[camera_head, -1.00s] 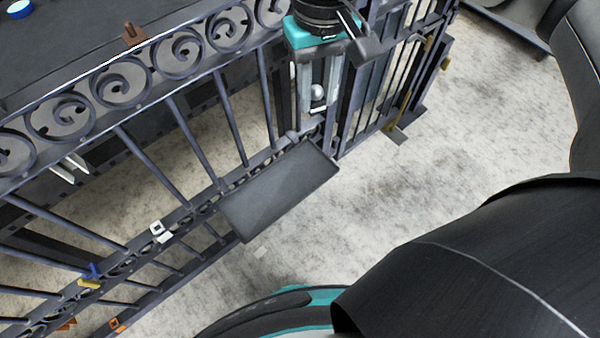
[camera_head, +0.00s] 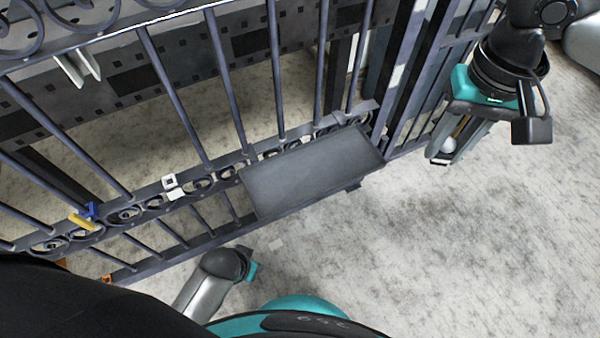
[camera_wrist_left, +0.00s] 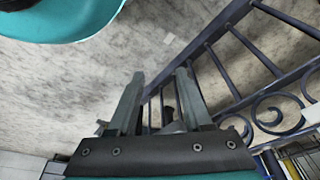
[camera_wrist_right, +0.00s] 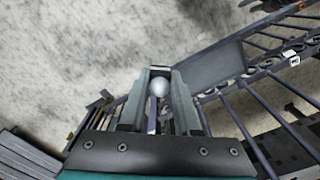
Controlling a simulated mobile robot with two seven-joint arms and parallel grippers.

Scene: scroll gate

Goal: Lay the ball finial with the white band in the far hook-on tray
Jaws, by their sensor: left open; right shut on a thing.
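My right gripper (camera_head: 444,150) is shut on a ball finial (camera_head: 448,141), held above the floor to the right of the gate. In the right wrist view the pale round ball (camera_wrist_right: 159,87) sits between the fingertips (camera_wrist_right: 159,79); its shaft is mostly hidden, and I cannot make out a white band for sure. My left gripper (camera_wrist_left: 160,75) is open and empty.
The dark barred gate (camera_head: 225,85) with scrolls runs across the view. White prongs (camera_head: 76,68) show behind the bars. The floor at right is clear.

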